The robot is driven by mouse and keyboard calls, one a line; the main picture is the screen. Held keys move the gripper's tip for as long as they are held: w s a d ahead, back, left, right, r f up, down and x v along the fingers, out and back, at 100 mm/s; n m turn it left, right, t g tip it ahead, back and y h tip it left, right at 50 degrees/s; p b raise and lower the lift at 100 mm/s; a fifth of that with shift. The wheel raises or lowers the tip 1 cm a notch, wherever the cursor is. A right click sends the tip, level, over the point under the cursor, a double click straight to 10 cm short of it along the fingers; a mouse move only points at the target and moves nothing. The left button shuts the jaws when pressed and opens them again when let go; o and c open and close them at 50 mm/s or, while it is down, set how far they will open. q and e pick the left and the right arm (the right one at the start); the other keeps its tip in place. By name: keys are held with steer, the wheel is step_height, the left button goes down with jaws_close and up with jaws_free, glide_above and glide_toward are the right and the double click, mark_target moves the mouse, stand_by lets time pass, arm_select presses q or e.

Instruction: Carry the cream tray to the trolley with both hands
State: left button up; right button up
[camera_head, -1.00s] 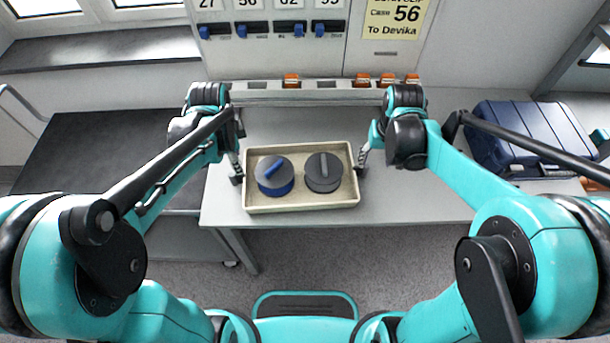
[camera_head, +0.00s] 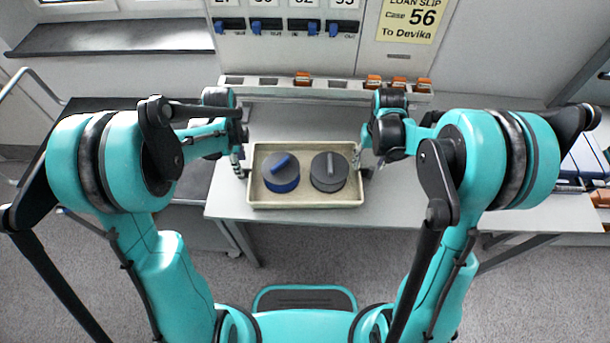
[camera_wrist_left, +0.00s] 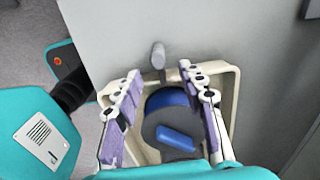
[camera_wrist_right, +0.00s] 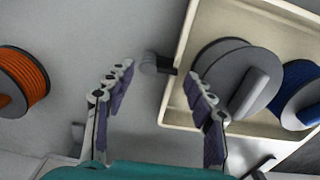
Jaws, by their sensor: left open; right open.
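The cream tray (camera_head: 305,205) sits on the grey table, holding a blue-and-grey round piece (camera_head: 281,173) and a dark grey one (camera_head: 329,172). My left gripper (camera_head: 238,165) is at the tray's left end, open. In the left wrist view, its fingers (camera_wrist_left: 160,73) are spread with a grey knob handle (camera_wrist_left: 158,55) just beyond the tips. My right gripper (camera_head: 361,160) is open at the right end. In the right wrist view, another knob handle (camera_wrist_right: 152,63) on the tray lies between its fingertips (camera_wrist_right: 158,72). A dark-topped trolley (camera_head: 196,185) stands left of the table, partly hidden by my arm.
A rack (camera_head: 330,88) with several orange pieces runs along the table's back, below a panel with blue switches (camera_head: 254,27). An orange spool (camera_wrist_right: 22,80) lies right of the tray. A blue case (camera_head: 582,165) is at the far right, mostly behind my arm.

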mark_target(367, 168)
arm_select(q)
steer(key=shift+f, duration=2.1)
arm_select(e)
steer(key=shift+f, duration=2.1)
arm_select(q)
jaws_close()
arm_select(e)
steer(key=c, duration=1.1)
jaws_close()
